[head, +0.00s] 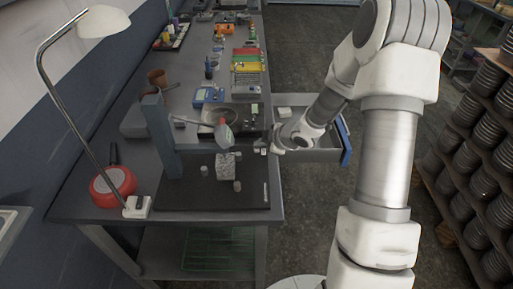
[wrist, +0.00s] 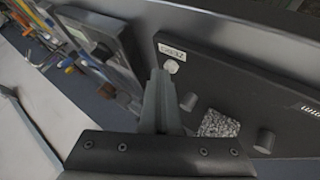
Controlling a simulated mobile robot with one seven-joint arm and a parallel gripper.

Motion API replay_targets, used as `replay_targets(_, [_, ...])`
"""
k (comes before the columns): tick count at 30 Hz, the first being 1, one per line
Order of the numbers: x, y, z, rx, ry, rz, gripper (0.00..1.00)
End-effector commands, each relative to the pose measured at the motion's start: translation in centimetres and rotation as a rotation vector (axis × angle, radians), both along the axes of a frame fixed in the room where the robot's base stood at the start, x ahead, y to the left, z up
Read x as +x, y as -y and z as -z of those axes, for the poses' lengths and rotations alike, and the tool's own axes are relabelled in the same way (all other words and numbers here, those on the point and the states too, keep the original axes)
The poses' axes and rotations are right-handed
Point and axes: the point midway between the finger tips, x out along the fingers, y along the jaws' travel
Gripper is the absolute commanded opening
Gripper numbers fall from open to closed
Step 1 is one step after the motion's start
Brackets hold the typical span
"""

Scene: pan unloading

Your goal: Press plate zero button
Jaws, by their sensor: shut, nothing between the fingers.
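A dark flat plate (head: 200,197) lies on the near end of the workbench. In the wrist view, the plate (wrist: 220,88) has a small pale label (wrist: 172,50) in one corner and a round whitish button (wrist: 171,67) beside it. My gripper (wrist: 158,80) has its grey fingers together and empty, with the tips right beside the button in the picture. I cannot tell whether they touch it. In the head view, my gripper (head: 271,148) is at the plate's far right corner, and the button is too small to make out.
A speckled block (head: 225,167) and small grey cylinders (head: 237,186) stand on the plate near a grey column (head: 159,137). A red pan (head: 113,186) and a lamp (head: 104,22) are at left. An open drawer (head: 312,154) juts out under my arm.

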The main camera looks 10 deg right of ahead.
Motion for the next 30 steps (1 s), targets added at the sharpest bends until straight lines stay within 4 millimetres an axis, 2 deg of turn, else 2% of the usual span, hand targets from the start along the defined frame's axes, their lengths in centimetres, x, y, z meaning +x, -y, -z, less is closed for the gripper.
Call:
replay_targets(8, [-0.1,0.0,-1.7,-0.001,-0.001,0.0,0.0])
replay_targets(20, [0.0,0.0,-1.8,0.0,0.0,0.0,0.0])
replay_targets(30, [0.0,0.0,-5.0,-0.001,0.0,-0.001,0.0])
